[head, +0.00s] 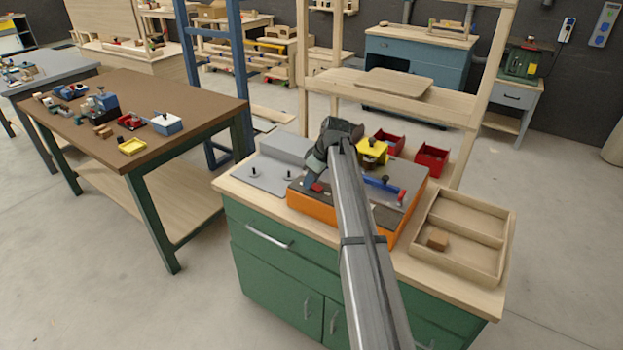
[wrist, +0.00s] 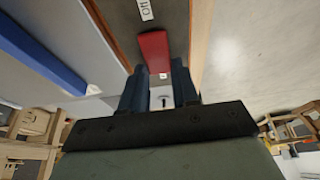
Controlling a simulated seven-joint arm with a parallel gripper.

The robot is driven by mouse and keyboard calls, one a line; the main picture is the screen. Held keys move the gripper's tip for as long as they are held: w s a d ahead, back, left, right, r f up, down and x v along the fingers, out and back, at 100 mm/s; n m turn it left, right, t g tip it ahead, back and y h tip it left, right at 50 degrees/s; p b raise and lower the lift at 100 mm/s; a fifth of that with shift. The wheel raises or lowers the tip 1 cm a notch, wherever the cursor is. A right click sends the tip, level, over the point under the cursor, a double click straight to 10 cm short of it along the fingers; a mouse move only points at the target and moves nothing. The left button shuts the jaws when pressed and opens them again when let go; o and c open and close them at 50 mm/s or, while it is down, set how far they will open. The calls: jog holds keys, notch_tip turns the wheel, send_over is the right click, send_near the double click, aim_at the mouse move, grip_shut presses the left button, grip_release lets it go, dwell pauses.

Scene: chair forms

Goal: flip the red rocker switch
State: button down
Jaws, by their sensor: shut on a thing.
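The red rocker switch (head: 317,187) sits at the front left of the dark top of an orange-sided panel box (head: 312,206). It also shows in the wrist view as a red bar (wrist: 153,49) on a dark face, with a small white label (wrist: 145,10) beyond it. My gripper (head: 313,177) is down at the switch, and its two dark fingers (wrist: 160,82) stand on either side of the switch's near end. The fingers are shut on the switch. The exact contact is partly hidden. My arm covers part of the panel in the head view.
A blue lever (head: 382,184), a red handle (head: 401,197) and a yellow block (head: 371,151) stand on or by the panel. Red bins (head: 432,159) are behind. A wooden tray (head: 462,264) is at right, a grey plate with pegs (head: 270,174) at left.

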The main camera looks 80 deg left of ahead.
jog(key=c, duration=0.8)
grip_release()
jog(key=shift+c, duration=0.2)
jog(key=v, duration=1.4)
jog(key=shift+a, duration=0.1)
